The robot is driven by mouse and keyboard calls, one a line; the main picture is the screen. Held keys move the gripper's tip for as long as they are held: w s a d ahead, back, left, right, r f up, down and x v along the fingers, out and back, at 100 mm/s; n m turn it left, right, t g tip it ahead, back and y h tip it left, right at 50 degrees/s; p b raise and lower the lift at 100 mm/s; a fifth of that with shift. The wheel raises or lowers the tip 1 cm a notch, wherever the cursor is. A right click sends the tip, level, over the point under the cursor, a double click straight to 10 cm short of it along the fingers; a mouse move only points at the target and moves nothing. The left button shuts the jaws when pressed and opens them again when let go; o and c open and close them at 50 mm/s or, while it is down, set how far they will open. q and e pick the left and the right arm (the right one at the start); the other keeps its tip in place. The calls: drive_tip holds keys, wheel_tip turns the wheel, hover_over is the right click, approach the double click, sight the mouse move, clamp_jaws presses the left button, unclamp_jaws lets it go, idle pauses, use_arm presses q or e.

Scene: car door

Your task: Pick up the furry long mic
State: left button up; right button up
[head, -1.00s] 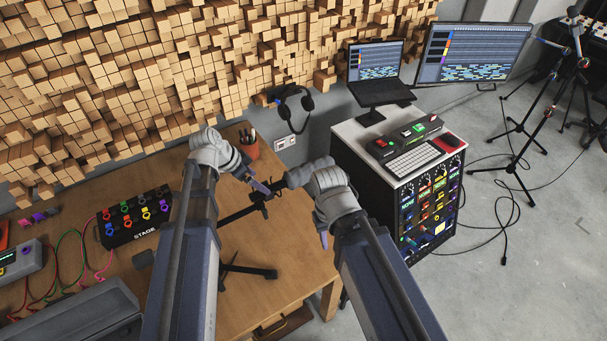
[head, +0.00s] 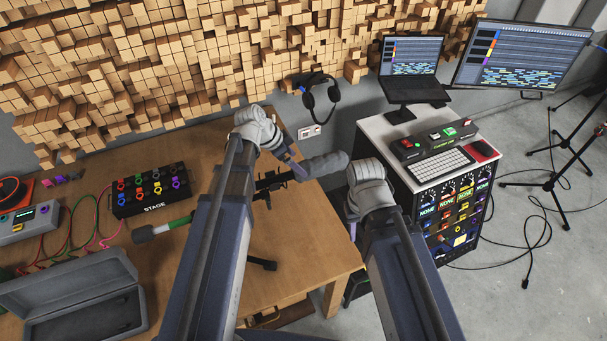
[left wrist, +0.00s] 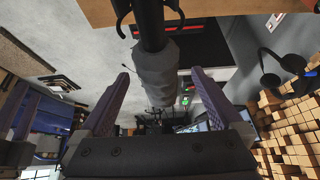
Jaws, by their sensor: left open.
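The furry long mic (head: 324,165) is a grey fuzzy cylinder, held roughly level in a black mount on a stand (head: 270,182) on the wooden table. Its fuzzy end points right, toward the table's edge. My left gripper (head: 290,163) is beside the mic near the mount, its fingers partly hidden behind my wrist. In the left wrist view, my left gripper (left wrist: 160,76) is open, and the grey mic (left wrist: 157,88) shows between its fingers; I cannot tell whether they touch it. My right gripper (head: 350,212) is right of and below the mic, apart from it; its jaw opening is unclear.
A mic with a green band (head: 172,225) lies on the table at left, near a black stage box (head: 150,190) and an open grey case (head: 72,312). A white-topped rack (head: 385,135) with laptop and keyboard stands at right. Headphones (head: 321,95) hang on the wall.

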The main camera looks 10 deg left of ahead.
sight(318, 166)
use_arm(q)
drive_tip(key=shift+s+b+x, duration=0.15)
drive_tip(key=shift+b+x, duration=1.05)
drive_tip(key=shift+x, duration=0.25)
drive_tip(key=shift+s+b+x, duration=0.15)
drive_tip(key=shift+b+x, duration=1)
drive_tip(key=shift+x, duration=0.25)
drive_tip(key=shift+c, duration=0.2)
drive_tip(key=c, duration=1.4)
